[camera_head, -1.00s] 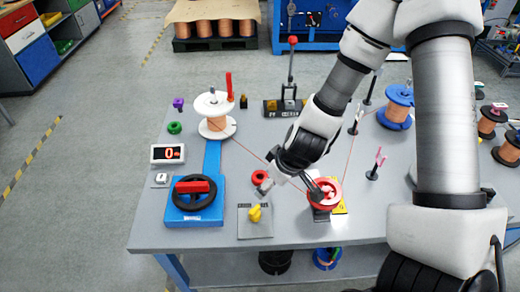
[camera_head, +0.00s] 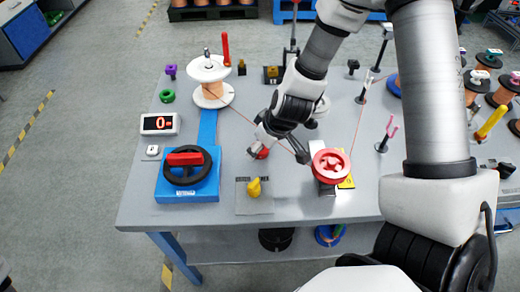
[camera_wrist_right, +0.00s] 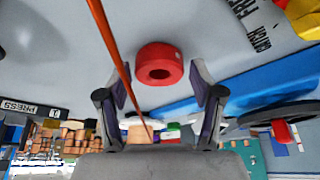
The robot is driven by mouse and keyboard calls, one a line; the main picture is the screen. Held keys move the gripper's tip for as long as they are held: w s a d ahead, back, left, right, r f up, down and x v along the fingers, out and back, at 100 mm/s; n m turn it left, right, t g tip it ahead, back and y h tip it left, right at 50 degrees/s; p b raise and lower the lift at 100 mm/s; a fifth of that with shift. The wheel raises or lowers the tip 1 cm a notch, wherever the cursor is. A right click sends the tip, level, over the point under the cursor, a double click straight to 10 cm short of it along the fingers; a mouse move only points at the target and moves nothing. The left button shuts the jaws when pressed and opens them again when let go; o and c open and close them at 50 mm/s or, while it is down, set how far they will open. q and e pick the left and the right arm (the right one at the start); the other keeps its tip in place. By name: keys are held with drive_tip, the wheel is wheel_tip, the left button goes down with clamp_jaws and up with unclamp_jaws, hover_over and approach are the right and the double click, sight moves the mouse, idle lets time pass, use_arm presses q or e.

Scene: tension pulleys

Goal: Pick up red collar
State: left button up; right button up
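The red collar (camera_head: 262,154) is a small thick ring lying on the grey table, partly hidden by my right gripper (camera_head: 277,153) in the head view. In the right wrist view the whole red collar (camera_wrist_right: 160,72) shows, with its dark hole, just beyond and between the two spread fingers. The right gripper (camera_wrist_right: 158,92) is open there, with nothing between its pads touching the collar. My left gripper is not in view.
An orange wire (camera_wrist_right: 112,50) crosses close to the left finger. In the head view it runs from the white spool (camera_head: 207,70) towards the red pulley (camera_head: 331,166). A yellow part (camera_head: 254,188) and a blue crank unit (camera_head: 187,178) stand nearby.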

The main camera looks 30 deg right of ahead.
drive_tip(key=c, duration=0.6)
drive_tip(key=shift+f, duration=0.1)
